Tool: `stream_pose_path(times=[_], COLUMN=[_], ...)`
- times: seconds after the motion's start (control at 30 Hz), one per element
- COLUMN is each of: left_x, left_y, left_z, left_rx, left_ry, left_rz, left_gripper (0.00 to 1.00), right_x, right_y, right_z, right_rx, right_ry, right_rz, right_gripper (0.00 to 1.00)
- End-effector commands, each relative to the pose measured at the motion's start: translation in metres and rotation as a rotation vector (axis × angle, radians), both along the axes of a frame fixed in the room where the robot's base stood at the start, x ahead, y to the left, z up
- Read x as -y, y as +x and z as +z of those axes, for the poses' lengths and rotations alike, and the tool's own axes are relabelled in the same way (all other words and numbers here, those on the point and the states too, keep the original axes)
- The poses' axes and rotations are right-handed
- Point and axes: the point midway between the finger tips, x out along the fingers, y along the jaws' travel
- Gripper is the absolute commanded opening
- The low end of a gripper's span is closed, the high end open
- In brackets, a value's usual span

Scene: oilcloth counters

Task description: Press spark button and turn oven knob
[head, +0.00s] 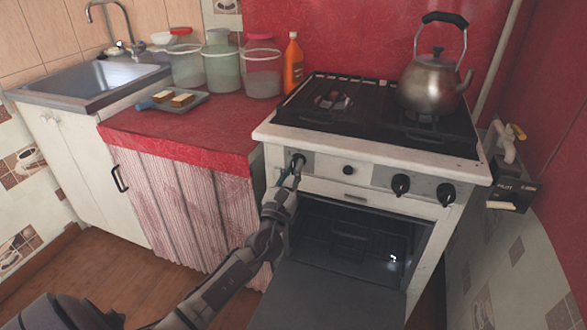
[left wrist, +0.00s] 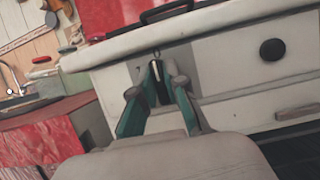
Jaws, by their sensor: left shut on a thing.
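The white stove (head: 375,155) has a row of black controls on its front panel. My left gripper (head: 291,178) is at the leftmost knob (head: 299,159). The left wrist view shows its teal fingers (left wrist: 158,95) shut around this dark knob (left wrist: 157,78), which they partly hide. A small round black button (head: 348,170) sits just right of it, apart from the gripper; it also shows in the left wrist view (left wrist: 272,49). Two more black knobs (head: 400,185) (head: 446,193) are farther right. No label tells which control is which. My right gripper is out of view.
The oven door (head: 330,295) hangs open below the panel, showing the dark oven inside (head: 350,235). A metal kettle (head: 430,82) stands on the hob's right side. The red counter (head: 190,125) at left holds a tray (head: 180,102), jars and an orange bottle (head: 293,65).

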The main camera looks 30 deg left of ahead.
Motion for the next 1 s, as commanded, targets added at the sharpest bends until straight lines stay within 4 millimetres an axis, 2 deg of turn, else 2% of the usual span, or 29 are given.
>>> stream_pose_path(times=[0.17, 0.37, 0.5, 0.7, 1.0], left_x=[0.000, 0.001, 0.001, 0.001, 0.001], left_y=[0.000, 0.000, 0.000, 0.000, 0.000], left_z=[0.000, -0.001, -0.001, -0.001, 0.001], left_rx=[0.006, 0.028, 0.053, 0.096, 0.161], left_ry=[-0.025, -0.112, -0.215, -0.396, -0.670], left_rz=[-0.001, -0.001, -0.001, 0.000, 0.001], left_gripper=[0.00, 0.00, 0.00, 0.00, 0.00], right_x=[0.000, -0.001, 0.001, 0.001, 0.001], right_y=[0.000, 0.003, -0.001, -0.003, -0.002], right_z=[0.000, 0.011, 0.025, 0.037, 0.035], right_rx=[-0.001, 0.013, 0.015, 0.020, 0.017], right_ry=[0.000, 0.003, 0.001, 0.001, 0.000], right_rz=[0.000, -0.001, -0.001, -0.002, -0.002], right_gripper=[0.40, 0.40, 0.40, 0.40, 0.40])
